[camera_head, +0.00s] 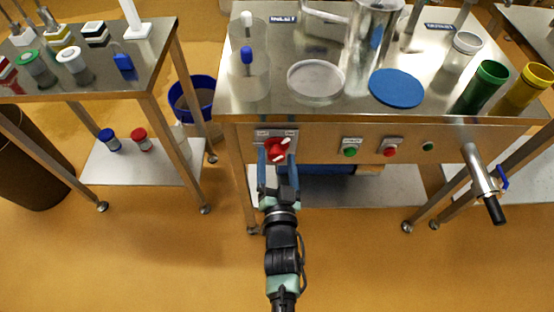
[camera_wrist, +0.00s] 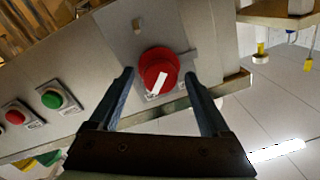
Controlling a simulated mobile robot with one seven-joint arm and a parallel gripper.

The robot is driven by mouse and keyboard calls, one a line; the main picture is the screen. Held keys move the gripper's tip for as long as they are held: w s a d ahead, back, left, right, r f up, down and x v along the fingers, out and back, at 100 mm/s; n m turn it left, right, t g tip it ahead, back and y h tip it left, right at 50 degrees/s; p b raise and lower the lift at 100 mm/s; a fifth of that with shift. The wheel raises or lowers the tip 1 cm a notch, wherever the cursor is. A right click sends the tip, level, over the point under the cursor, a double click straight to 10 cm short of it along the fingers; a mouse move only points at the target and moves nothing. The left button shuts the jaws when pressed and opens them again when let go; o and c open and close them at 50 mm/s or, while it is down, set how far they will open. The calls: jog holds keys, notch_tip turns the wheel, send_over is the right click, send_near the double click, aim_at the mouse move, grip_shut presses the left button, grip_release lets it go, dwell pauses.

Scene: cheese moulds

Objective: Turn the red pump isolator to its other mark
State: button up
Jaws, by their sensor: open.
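The red pump isolator (camera_head: 277,150) is a round red knob with a white bar, on a grey plate at the left of the steel table's front panel. In the wrist view the red isolator (camera_wrist: 159,72) shows its white bar lying slantwise. My gripper (camera_head: 277,160) is in front of the knob. In the wrist view my gripper's fingers (camera_wrist: 163,80) are open, one on each side of the knob, with gaps showing between them and it. Whether the fingertips reach level with the knob is hard to tell.
A green button (camera_head: 350,152) and a red button (camera_head: 390,151) sit on the same panel to the right. A side table (camera_head: 140,75) stands left. The floor in front is clear.

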jog(key=shift+c, duration=0.2)
grip_shut()
jog(key=shift+n, duration=0.4)
jog(key=n, duration=0.3)
jog(key=shift+n, duration=0.3)
jog(key=n+b, duration=0.1)
jog(key=n, duration=0.3)
jog(key=shift+f+b, duration=0.1)
jog(key=shift+b, duration=0.3)
jog(key=n, duration=0.2)
jog(key=n+b, duration=0.1)
jog(key=n, duration=0.1)
jog(key=shift+n+g+h+b, duration=0.3)
jog(key=shift+n, duration=0.1)
jog(key=n+b, duration=0.1)
jog(key=n, duration=0.3)
jog(key=shift+a, duration=0.1)
